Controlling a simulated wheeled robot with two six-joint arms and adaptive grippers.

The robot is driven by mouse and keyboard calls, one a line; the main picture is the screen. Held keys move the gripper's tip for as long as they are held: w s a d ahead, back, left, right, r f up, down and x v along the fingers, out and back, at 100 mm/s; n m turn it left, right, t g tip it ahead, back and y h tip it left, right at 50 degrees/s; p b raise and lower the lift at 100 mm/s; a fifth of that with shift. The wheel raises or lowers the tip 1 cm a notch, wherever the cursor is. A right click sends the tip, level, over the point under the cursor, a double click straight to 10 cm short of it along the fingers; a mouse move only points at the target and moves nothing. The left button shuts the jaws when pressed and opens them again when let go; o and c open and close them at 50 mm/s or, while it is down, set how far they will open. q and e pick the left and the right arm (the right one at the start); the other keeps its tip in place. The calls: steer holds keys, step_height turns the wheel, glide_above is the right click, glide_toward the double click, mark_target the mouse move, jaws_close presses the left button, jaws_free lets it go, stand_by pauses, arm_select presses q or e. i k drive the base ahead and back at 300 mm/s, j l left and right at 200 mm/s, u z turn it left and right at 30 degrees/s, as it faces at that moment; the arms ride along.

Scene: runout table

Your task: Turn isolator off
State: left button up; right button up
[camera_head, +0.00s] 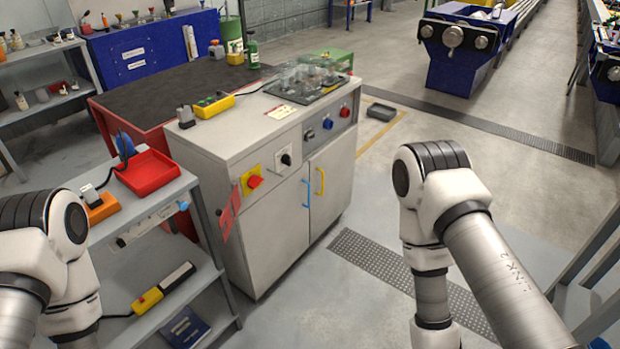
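A red rotary handle on a yellow plate (254,181), which looks like the isolator, is on the front of the grey cabinet (245,240), at its upper left. The handle's exact angle is too small to read. A black knob (286,159) on a pale plate is just right of it. Parts of both my arms show at the lower left and lower right. Neither of my grippers is in the frame, and nothing of mine touches the isolator.
Red tags (228,214) hang at the cabinet's left edge. Blue (306,192) and yellow (320,181) handles are on its doors. A shelf cart with a red tray (148,173) stands close on the left. The floor right of the cabinet is mostly clear, with a grating (385,262).

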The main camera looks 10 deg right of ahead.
mark_target(254, 181)
steer(key=i+l+u, duration=0.25)
steer(key=l, duration=0.8)
steer(key=i+l+u, duration=0.15)
steer(key=l+u, duration=0.15)
steer(key=l, duration=0.75)
steer(key=l+u, duration=0.25)
steer(key=l, duration=0.8)
